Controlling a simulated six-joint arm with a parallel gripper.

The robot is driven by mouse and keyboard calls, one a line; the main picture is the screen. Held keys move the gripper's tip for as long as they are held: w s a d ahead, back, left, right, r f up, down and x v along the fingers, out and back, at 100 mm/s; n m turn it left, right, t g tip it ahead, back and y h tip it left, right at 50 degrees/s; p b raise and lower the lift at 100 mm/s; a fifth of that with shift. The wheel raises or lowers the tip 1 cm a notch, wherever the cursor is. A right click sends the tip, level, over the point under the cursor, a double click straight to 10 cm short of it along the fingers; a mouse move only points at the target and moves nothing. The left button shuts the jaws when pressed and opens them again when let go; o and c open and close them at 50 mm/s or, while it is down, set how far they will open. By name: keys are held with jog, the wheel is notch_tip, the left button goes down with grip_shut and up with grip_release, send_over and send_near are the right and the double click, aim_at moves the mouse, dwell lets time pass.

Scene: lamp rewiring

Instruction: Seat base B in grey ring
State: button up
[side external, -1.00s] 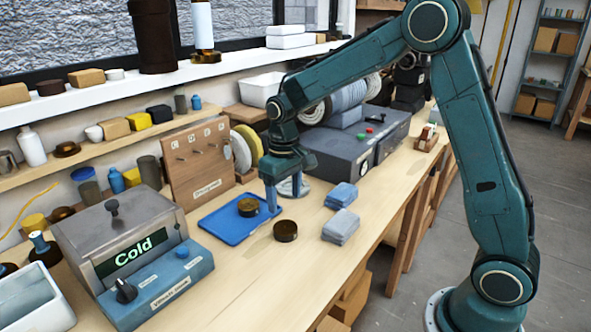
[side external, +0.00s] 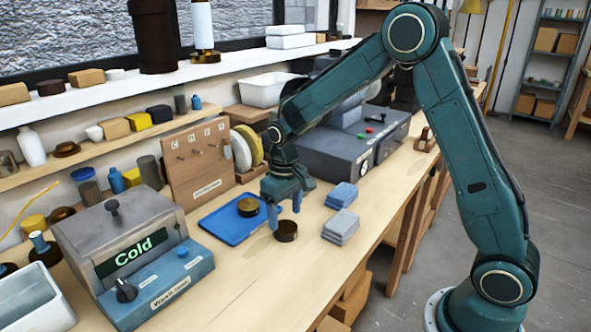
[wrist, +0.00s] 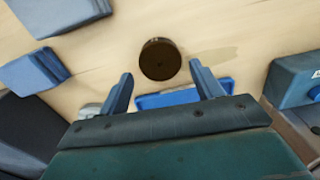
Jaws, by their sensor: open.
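Two round dark brown bases show in the side view. One base (side external: 286,231) sits on the bare bench, and one (side external: 248,207) sits on the blue tray (side external: 222,229). I cannot read a letter on either, so I cannot tell which is B. My gripper (side external: 285,208) is open and empty, pointing down above the bench base. In the wrist view that base (wrist: 160,60) lies just ahead of the gap between my fingertips (wrist: 161,76). A light grey piece (wrist: 86,111) shows beside the left finger and may be the grey ring. The side view hides the ring behind my gripper.
Blue-grey folded cloth stacks (side external: 341,196) (side external: 340,227) lie right of the bench base. The "Cold" box (side external: 125,247) stands at the left. A pegboard (side external: 197,163) and grey machine (side external: 335,146) stand behind. The bench front is clear.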

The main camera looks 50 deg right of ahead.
jog(key=shift+f, duration=1.45)
jog(key=shift+c, duration=0.3)
jog(key=c, duration=0.7)
jog(key=shift+r, duration=0.15)
jog(key=shift+r, duration=2.35)
